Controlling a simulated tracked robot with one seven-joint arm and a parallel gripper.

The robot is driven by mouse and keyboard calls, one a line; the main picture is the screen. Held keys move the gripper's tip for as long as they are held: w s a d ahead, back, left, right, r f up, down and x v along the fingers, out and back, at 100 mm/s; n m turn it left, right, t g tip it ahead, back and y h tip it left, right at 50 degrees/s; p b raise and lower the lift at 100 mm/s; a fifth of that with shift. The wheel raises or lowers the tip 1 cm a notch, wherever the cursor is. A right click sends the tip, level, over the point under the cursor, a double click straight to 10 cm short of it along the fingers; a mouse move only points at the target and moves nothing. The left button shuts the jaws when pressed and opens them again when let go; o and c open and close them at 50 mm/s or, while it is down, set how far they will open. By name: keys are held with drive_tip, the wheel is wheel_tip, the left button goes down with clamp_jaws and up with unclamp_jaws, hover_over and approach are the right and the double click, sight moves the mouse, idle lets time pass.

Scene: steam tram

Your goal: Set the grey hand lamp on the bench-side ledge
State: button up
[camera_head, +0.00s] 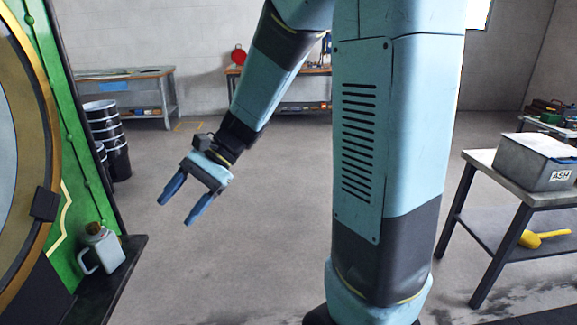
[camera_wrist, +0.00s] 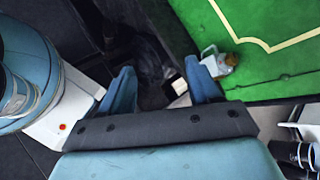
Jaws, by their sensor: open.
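A grey container with a side handle and a brownish top, seemingly the grey hand lamp (camera_head: 104,250), stands upright on a black ledge (camera_head: 120,272) against the green panel at the lower left. It also shows in the wrist view (camera_wrist: 212,62), beside the green panel and beyond my right-hand finger. I cannot tell whether this ledge is the bench-side ledge. My gripper (camera_head: 177,210) is open and empty, with its blue fingers pointing down and left. It is in the air, above and to the right of the lamp in the head view. Both fingers show in the wrist view (camera_wrist: 160,78).
The green panel (camera_head: 75,150) and a large round rim rise at the left. Black drums (camera_head: 105,130) and a workbench (camera_head: 125,78) stand behind. A table (camera_head: 497,163) with a grey ASH box (camera_head: 530,165) stands right. Open floor lies between.

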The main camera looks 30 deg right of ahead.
drive_tip(key=s+d+r+n+t+h, duration=0.3)
drive_tip(key=s+d+r+t+h, duration=0.1)
drive_tip(key=d, duration=0.5)
drive_tip(key=s+d+r+n+t+h, duration=0.4)
drive_tip(key=s+d+h, duration=0.2)
drive_tip(key=d, duration=0.3)
drive_tip(key=shift+s+d+r+t, duration=0.25)
drive_tip(key=shift+s+d+t, duration=0.05)
idle(0.3)
